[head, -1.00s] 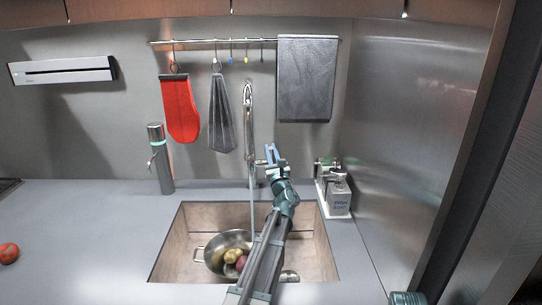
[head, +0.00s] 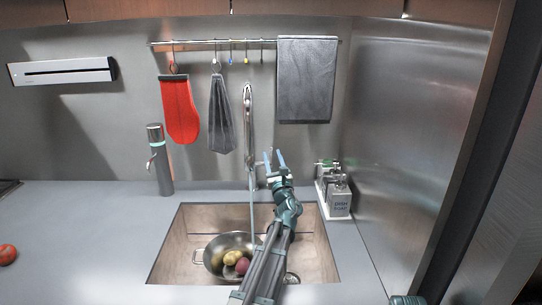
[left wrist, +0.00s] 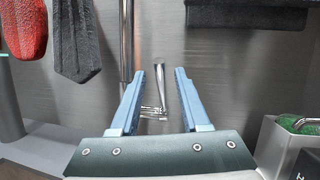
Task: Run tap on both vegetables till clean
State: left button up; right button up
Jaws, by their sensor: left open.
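The chrome tap (head: 249,120) stands behind the sink, and a thin stream of water (head: 253,212) runs from it toward the metal pot (head: 208,262). The pot is in the sink (head: 173,250). A yellowish vegetable (head: 232,257) and a reddish one (head: 242,265) lie in the pot; my left arm hides part of its right side. My left gripper (head: 274,158) is open, just right of the tap. In the left wrist view the chrome tap lever (left wrist: 160,85) shows between the open fingers of my gripper (left wrist: 160,85), seemingly untouched.
A soap dispenser (head: 339,202) stands right of the sink by the steel wall. A grey cylindrical dispenser (head: 160,165) stands to the left. A tomato (head: 8,254) lies on the far-left counter. A red mitt (head: 180,110) and grey cloths hang above. The left counter is mostly clear.

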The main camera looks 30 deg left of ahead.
pick_arm(q)
jog(key=b+v, duration=0.3)
jog(key=v, duration=0.7)
jog(key=shift+s+d, duration=0.25)
jog(key=shift+d, duration=0.05)
jog(key=shift+f, duration=0.1)
jog(key=shift+a, duration=0.1)
jog(key=c, duration=0.4)
jog(key=shift+a+n+p, duration=0.15)
jog(key=shift+n+p, duration=0.35)
jog(key=shift+c, duration=0.9)
jog(key=n+p, duration=0.1)
jog(key=a+n+h+p, duration=0.1)
jog(key=n, duration=0.1)
jog(key=r+n+h+p, duration=0.1)
jog(key=p, duration=0.1)
jog(key=shift+s+a+r+n+g, duration=0.15)
jog(key=shift+s+a+n+g, duration=0.15)
jog(key=shift+n+g, duration=0.1)
grip_shut()
jog(key=n+h+p, duration=0.1)
jog(key=n, duration=0.2)
jog(key=r+n+h+p, duration=0.1)
jog(key=n+p, duration=0.1)
jog(key=n+h+p, duration=0.1)
jog(key=n+p, duration=0.1)
jog(key=n, duration=0.1)
jog(key=shift+s+a+r+n+h, duration=0.1)
jog(key=shift+s+r+n+h, duration=0.2)
jog(key=shift+s+h, duration=0.1)
